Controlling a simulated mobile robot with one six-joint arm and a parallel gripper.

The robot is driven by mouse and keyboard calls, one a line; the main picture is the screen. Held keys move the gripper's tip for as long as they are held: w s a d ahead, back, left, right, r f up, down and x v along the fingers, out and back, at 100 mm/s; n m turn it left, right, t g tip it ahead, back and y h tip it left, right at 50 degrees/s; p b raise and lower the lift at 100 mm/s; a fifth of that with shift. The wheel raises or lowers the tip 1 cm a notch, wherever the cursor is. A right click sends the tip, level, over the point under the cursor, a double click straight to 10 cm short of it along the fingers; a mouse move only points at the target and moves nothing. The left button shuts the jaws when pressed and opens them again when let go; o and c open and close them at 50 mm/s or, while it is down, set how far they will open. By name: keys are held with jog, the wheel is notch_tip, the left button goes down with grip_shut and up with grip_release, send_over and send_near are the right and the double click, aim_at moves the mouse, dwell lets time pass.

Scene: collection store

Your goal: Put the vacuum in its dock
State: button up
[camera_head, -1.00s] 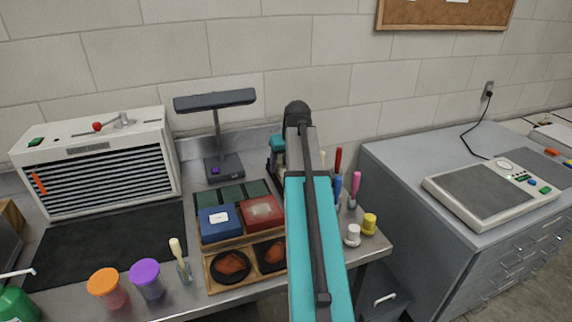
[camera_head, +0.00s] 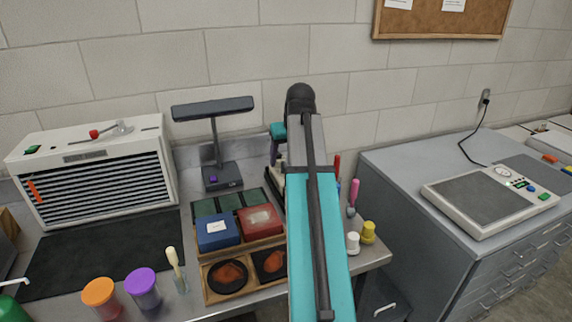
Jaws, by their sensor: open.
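I cannot make out a vacuum or its dock for sure. My teal and grey arm stands in front of the bench's right part and hides what is behind it. A small teal part (camera_head: 278,130) shows just left of my arm's dark upper joint; I take it for part of my wrist. Dark and purplish shapes show below it, too small and covered to name. My gripper's fingers are hidden behind my arm.
A louvred extraction unit (camera_head: 97,177) and dark mat (camera_head: 105,250) are at left. A lamp (camera_head: 213,110), blue box (camera_head: 217,231), red box (camera_head: 258,221), orange-lidded jar (camera_head: 99,291) and purple-lidded jar (camera_head: 141,281) crowd the bench. A grey cabinet (camera_head: 420,245) stands right, past a gap.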

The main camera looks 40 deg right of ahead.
jog(key=shift+v, duration=1.85)
jog(key=shift+r, duration=0.15)
